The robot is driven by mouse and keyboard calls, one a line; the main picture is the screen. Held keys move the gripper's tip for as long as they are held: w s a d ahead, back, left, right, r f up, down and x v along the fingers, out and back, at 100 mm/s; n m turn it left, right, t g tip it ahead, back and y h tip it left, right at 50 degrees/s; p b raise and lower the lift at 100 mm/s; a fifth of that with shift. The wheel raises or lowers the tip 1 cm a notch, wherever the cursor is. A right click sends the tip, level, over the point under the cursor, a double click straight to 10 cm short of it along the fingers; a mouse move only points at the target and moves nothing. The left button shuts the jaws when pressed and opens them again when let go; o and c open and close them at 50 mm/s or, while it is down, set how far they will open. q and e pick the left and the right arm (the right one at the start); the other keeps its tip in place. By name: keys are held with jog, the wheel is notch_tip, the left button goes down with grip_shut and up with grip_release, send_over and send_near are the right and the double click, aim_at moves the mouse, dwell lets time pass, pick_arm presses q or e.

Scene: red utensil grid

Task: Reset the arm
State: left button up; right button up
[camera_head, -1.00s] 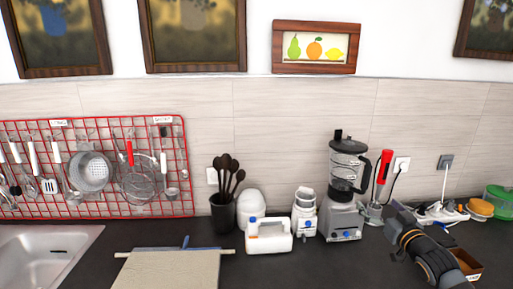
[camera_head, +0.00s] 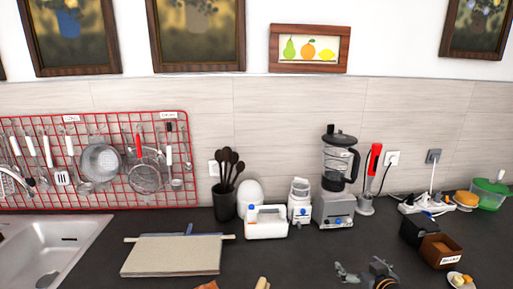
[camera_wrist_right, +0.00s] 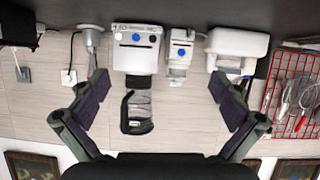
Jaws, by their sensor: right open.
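My right gripper (camera_head: 364,271) shows at the bottom edge of the head view, right of centre, in front of the blender (camera_head: 338,175). In the right wrist view my right gripper (camera_wrist_right: 160,95) is open, its two fingers wide apart with nothing between them touching them. That view is upside down and shows the blender base (camera_wrist_right: 137,50) beyond the fingers. My left gripper is in neither view.
A red utensil grid (camera_head: 172,200) leans on the wall at left, behind the sink (camera_head: 85,240). The dark counter's middle is mostly clear.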

jog(key=s+a+f+g, duration=0.2)
jog(key=s+f+g, duration=0.15)
jog(key=s, duration=0.55)
jog(key=s+a+f+g+h, duration=0.1)
jog(key=s+a+f+g, duration=0.15)
jog(key=s+f, duration=0.4)
jog(key=s+a+f+g, duration=0.1)
jog(key=s+f+g, duration=0.15)
jog(key=s, duration=0.85)
notch_tip(320, 180, down, 28)
jog(key=d+g+b, duration=0.2)
jog(key=b, duration=0.3)
pick_arm(q)
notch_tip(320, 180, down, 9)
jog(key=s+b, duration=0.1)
jog(key=b, duration=0.2)
jog(key=shift+b, duration=0.4)
pick_arm(e)
jog(key=s+d+f+g, duration=0.1)
jog(key=s+f, duration=1.9)
jog(key=f, duration=0.3)
jog(key=shift+d+m, duration=0.4)
